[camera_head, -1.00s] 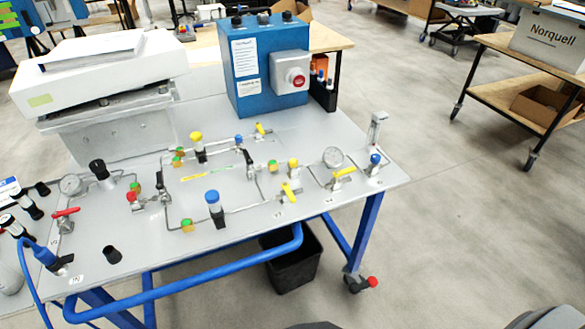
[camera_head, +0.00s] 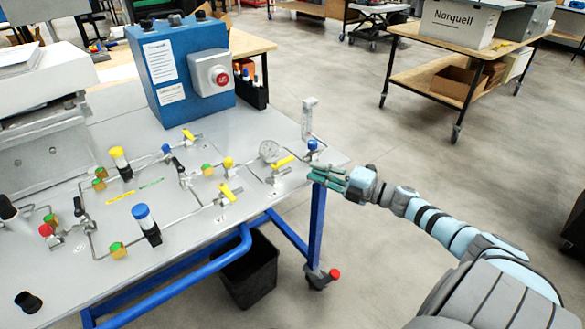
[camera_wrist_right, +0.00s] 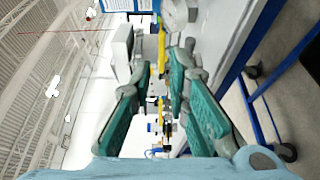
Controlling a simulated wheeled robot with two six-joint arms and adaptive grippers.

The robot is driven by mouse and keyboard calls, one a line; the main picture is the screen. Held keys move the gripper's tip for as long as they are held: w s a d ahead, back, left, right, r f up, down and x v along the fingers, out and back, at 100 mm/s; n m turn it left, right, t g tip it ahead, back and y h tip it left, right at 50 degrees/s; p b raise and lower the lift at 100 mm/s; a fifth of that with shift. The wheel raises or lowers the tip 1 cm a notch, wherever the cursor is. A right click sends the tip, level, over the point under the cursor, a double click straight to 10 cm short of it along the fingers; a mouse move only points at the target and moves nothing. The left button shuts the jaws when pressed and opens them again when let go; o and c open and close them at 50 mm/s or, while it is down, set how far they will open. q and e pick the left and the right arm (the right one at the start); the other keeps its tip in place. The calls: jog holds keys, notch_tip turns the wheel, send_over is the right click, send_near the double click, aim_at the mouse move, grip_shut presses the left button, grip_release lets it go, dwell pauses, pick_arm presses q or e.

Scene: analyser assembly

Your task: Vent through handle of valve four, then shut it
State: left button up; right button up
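The valve panel lies on the grey bench top (camera_head: 185,290). Yellow-handled valves show in the head view: a back handle (camera_head: 189,135), a front handle (camera_head: 228,193) and a right handle (camera_head: 283,162) beside the gauge (camera_head: 269,151). Their number labels are too small to read, so I cannot tell which is valve four. My right gripper (camera_head: 316,174) is at the bench's right edge, just right of the right handle and apart from it. In the right wrist view the gripper (camera_wrist_right: 157,78) is open and empty, with yellow parts between its fingers. My left gripper is out of view.
A blue-capped valve (camera_head: 312,146) and an upright clear flowmeter (camera_head: 308,118) stand close behind my right gripper. A blue box with a red button (camera_head: 190,70) is at the back. Tall blue-capped (camera_head: 146,222) and yellow-capped (camera_head: 120,160) parts rise mid-panel.

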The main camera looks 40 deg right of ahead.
aim_at(290, 161)
jog(key=x, duration=0.8)
jog(key=shift+w+a+b, duration=0.1)
jog(key=shift+w+b, duration=0.1)
jog(key=shift+b, duration=0.2)
jog(key=shift+f, duration=0.1)
grip_shut()
